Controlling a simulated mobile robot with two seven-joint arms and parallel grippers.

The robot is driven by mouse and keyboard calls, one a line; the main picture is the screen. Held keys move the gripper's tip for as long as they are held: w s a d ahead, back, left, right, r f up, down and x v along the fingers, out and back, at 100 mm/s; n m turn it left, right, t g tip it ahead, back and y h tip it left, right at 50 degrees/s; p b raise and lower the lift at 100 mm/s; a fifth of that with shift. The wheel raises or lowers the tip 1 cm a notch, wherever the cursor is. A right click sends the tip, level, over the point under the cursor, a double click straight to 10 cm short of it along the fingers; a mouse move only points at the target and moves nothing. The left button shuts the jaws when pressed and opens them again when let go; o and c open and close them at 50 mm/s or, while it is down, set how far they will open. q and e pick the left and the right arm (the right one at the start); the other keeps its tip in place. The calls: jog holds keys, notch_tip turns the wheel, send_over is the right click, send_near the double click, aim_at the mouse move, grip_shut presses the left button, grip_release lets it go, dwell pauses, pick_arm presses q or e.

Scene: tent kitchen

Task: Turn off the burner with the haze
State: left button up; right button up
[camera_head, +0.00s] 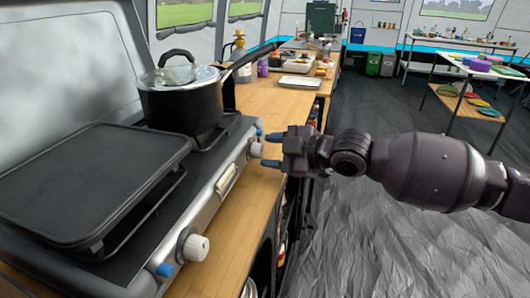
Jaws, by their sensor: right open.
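A two-burner stove stands on the wooden counter at the left; its metal front panel (222,188) carries two white knobs. The far knob (256,149) is below the black pot (182,105) with a glass lid. The near knob (194,246) is below the flat black griddle (85,180). My right gripper (267,148) comes in from the right, open, its blue-grey fingertips just in front of the far knob, one above and one below its level. I cannot tell if they touch it. I cannot make out haze clearly over either burner. My left gripper is out of view.
The pot's long handle (252,57) points right and back, above the counter (262,98). A white tray (300,82) lies farther along it. A shelf table (462,98) with colored plates stands at the right. The dark floor (390,225) is clear.

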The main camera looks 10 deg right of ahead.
jog(key=shift+x, duration=1.05)
jog(key=c, duration=0.6)
jog(key=shift+c, duration=0.2)
jog(key=shift+d+b, duration=0.1)
jog(key=shift+b, duration=0.2)
jog(key=shift+w+f+m+g+b, duration=0.1)
jog(key=shift+f+m+g+b, duration=0.15)
jog(key=shift+m+g+b, duration=0.65)
jog(key=shift+r+m+g+y, duration=0.15)
jog(key=shift+m+g, duration=0.1)
jog(key=shift+m, duration=0.5)
jog(key=shift+r+m+g+y, duration=0.15)
jog(key=shift+m+g, duration=0.1)
jog(key=shift+m, duration=0.5)
